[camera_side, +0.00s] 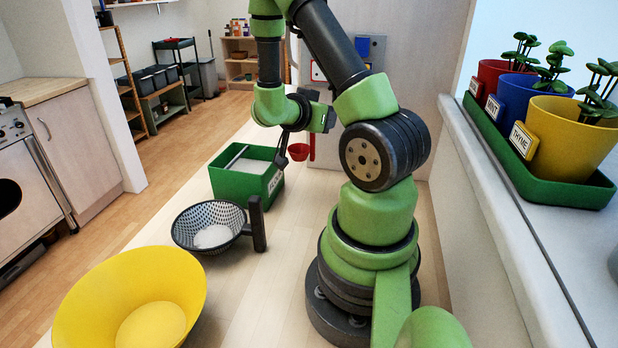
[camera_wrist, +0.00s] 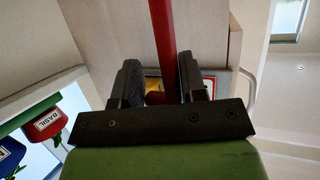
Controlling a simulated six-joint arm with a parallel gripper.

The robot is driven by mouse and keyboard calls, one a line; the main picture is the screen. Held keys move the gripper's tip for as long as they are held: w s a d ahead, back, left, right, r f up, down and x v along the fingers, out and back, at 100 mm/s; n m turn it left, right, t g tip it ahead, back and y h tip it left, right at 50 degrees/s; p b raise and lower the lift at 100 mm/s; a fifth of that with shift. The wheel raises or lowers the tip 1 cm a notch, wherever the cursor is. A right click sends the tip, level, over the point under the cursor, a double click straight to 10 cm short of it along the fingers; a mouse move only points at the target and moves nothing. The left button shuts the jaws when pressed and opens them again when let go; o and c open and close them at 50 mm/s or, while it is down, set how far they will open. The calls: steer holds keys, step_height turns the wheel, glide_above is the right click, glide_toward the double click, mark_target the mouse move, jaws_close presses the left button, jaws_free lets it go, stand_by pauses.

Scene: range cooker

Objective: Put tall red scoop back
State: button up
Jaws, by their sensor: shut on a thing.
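The tall red scoop shows in the side view as a small round red bowl (camera_side: 299,152) beside an upright red handle (camera_side: 312,146). In the wrist view its long red handle (camera_wrist: 163,45) runs between the two dark fingers. My gripper (camera_wrist: 160,82) is shut on this handle. In the side view my gripper (camera_side: 283,155) is beyond the green bin and close to the scoop; its exact grasp is hard to see there. Part of the handle is hidden behind my gripper body in the wrist view.
A green bin (camera_side: 228,180) with white contents stands on the counter. Nearer are a black-and-white patterned bowl (camera_side: 187,228) with a dark handle and a yellow bowl (camera_side: 95,285). Coloured panels (camera_side: 372,48) are on the pale back panel. Potted herbs (camera_side: 560,125) line the right ledge.

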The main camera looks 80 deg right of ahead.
step_height(320, 180, down, 9)
stand_by(0.5)
steer(key=o, duration=0.9)
steer(key=shift+f, duration=0.1)
